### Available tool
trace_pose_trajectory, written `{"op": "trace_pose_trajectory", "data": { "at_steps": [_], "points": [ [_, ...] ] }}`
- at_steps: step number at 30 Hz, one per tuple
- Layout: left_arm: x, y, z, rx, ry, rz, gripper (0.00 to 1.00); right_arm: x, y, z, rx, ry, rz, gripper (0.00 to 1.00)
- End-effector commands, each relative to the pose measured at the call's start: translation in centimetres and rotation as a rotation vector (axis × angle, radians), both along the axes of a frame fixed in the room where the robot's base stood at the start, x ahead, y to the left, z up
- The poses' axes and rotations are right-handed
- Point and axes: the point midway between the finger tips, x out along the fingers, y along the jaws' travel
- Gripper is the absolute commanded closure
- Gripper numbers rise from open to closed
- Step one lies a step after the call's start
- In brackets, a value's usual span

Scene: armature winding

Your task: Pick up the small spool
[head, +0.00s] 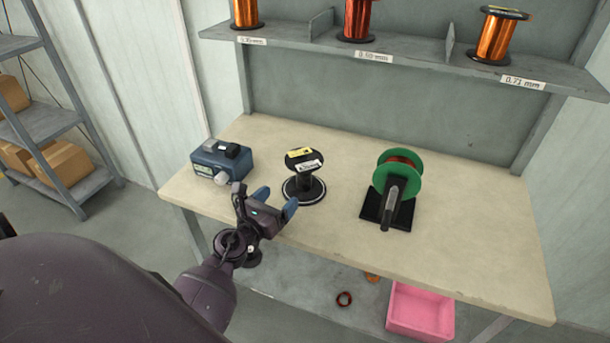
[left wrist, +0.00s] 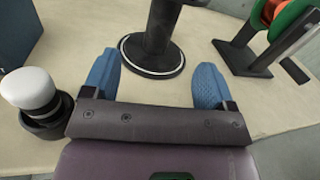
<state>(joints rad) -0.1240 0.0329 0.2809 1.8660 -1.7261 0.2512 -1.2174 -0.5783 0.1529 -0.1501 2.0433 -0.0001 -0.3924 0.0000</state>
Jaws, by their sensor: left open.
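A small black spool (head: 304,176) stands upright on the bench, with a yellow and a white label on its top and a wide round base with a pale rim. My left gripper (head: 277,200) is open and empty, just in front and to the left of the spool. In the left wrist view, the black column and base (left wrist: 152,55) stand beyond and between the two blue fingertips (left wrist: 156,72), apart from them. The spool's top is cut off there. My right gripper is in neither view.
A blue box (head: 222,161) is at the bench's left. A green spool (head: 398,168) on a black stand is to the right. A white-topped black knob (left wrist: 32,92) is left of my fingers. Copper spools (head: 496,36) line the shelf above. A pink bin (head: 420,312) is below.

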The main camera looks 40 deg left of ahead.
Motion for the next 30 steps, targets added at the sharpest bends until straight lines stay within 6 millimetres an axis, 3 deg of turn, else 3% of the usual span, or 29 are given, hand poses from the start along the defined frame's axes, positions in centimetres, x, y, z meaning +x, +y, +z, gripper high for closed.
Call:
{"op": "trace_pose_trajectory", "data": {
  "at_steps": [5,15,23,30],
  "points": [
    [0.4,-0.1,-0.2,0.085,0.017,-0.013,0.21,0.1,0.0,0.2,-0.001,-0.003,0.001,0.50],
    [4.5,0.0,-0.2,0.085,0.017,-0.012,0.21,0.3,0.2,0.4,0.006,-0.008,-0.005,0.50],
    [5.9,0.0,-0.3,0.084,0.017,-0.013,0.21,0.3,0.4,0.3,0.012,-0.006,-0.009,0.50],
    [9.0,0.2,-0.3,0.084,0.017,-0.013,0.21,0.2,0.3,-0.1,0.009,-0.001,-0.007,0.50]
  ]
}}
